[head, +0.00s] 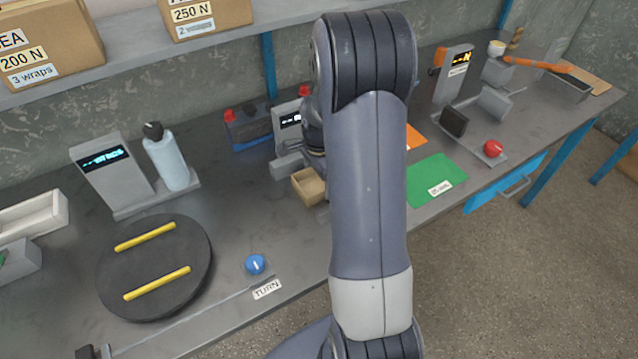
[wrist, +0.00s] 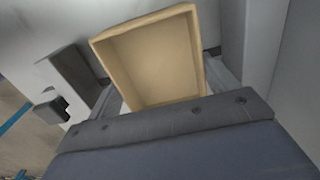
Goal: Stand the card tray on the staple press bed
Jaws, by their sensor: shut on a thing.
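The card tray is a small tan open box, seen beside my arm in the head view (head: 306,187) and large at the top middle of the wrist view (wrist: 155,58). My gripper (wrist: 165,88) is shut on it, with a finger at each side and its hollow facing the wrist camera. In the head view the arm covers most of the gripper. A grey machine with a lit display (head: 289,128) and a grey block (head: 290,165) stand just behind the tray. I cannot read its label or tell whether it is the staple press, or whether the tray touches it.
A black turntable with yellow bars (head: 155,267) and a blue knob (head: 255,264) lie left on the bench. A dark red-capped battery (head: 247,125) stands behind the tray. A green mat (head: 437,180) and a red button (head: 493,148) are to the right.

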